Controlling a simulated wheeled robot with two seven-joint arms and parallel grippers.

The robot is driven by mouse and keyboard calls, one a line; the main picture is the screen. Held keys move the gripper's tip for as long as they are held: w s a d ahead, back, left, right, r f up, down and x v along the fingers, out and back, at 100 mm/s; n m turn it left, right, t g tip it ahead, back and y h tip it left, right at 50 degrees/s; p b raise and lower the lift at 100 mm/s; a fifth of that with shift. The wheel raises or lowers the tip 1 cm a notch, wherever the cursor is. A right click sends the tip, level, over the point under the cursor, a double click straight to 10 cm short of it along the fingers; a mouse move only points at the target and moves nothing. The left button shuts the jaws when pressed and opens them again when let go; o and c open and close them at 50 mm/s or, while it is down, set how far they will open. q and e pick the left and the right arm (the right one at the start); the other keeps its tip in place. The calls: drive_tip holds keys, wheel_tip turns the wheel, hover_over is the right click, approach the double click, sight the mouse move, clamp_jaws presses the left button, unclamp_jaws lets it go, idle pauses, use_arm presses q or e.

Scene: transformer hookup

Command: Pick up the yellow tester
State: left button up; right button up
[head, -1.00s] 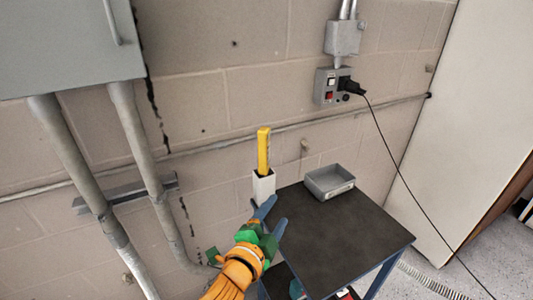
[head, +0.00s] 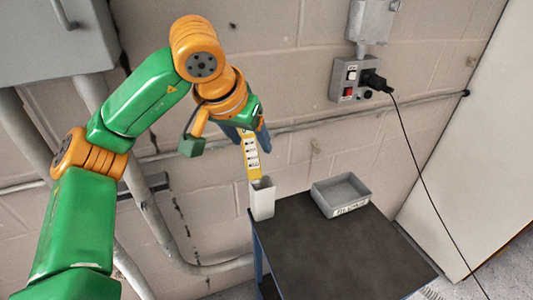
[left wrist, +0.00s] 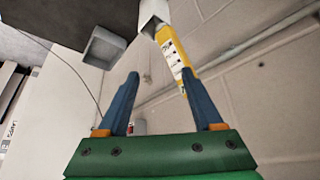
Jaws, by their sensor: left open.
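The yellow tester (head: 251,158) stands upright in the white square holder (head: 262,199) at the table's back left corner. Its lower end is hidden inside the holder. My left gripper (head: 250,139) is above, pointing down at the tester's upper end. In the left wrist view, my left gripper (left wrist: 160,74) is open with nothing held. The tester (left wrist: 172,48) shows there beside the tip of the right-hand finger, running into the holder (left wrist: 151,14). I cannot tell whether finger and tester touch. My right gripper is not in view.
A grey tray (head: 341,194) sits on the dark tabletop (head: 325,248), right of the holder. The rest of the tabletop is clear. A switch box (head: 352,84) with a black plug and hanging cord is on the block wall behind. Pipes run along the wall.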

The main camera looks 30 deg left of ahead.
use_arm(q)
drive_tip(key=p, duration=0.2)
hover_over(262, 177)
wheel_tip(262, 177, down, 5)
drive_tip(key=shift+s+d+f, duration=0.1)
drive_tip(key=shift+s+f, duration=0.2)
drive_tip(key=shift+s, duration=0.15)
drive_tip(key=shift+b, duration=0.3)
drive_tip(key=shift+w+f, duration=0.1)
drive_tip(key=shift+w, duration=0.05)
drive_tip(key=c, duration=0.6)
drive_tip(key=shift+w+f, duration=0.15)
drive_tip(key=shift+w, duration=0.1)
drive_tip(key=c, duration=0.4)
drive_tip(key=shift+w+a, duration=0.2)
clamp_jaws()
drive_tip(key=shift+s+d, duration=0.1)
drive_tip(key=shift+s, duration=0.15)
